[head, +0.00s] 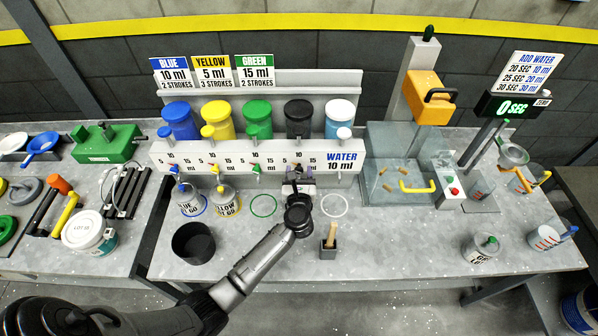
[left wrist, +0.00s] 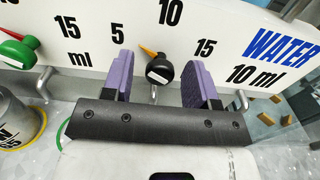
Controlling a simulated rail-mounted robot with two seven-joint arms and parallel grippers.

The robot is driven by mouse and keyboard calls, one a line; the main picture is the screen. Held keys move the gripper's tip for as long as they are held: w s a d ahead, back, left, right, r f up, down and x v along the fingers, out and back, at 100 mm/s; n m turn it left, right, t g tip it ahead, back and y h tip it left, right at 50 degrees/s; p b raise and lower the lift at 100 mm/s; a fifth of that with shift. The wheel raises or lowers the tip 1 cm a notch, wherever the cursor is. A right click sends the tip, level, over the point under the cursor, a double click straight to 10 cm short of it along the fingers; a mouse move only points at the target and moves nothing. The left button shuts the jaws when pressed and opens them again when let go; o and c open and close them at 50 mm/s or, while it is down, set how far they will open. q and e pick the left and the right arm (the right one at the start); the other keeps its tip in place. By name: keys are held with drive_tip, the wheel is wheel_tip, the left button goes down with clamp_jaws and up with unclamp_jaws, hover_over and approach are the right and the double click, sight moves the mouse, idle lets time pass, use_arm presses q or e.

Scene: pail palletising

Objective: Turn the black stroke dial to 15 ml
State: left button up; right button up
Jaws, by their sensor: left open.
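The black stroke dial (left wrist: 159,72) is on the white panel (left wrist: 85,12), under the printed marks 5, 10 and 15. Its orange pointer (left wrist: 147,51) points up and left, between 5 and 10 and nearer the 5. My left gripper (left wrist: 160,82) is open, with one purple finger on each side of the dial and a gap on both sides. In the head view my left gripper (head: 298,186) is at the panel below the black container (head: 299,115) and hides most of the dial. My right gripper is not in view.
The green dial (left wrist: 18,50) is left of the black one. Metal spouts stick out below the panel. Pails (head: 225,200) stand on the bench to the left. A brush (head: 329,240) in a holder stands right of my arm. A clear guarded machine (head: 400,150) is further right.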

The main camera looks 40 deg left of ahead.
use_arm(q)
drive_tip(key=shift+w, duration=0.1)
drive_tip(key=c, duration=0.9)
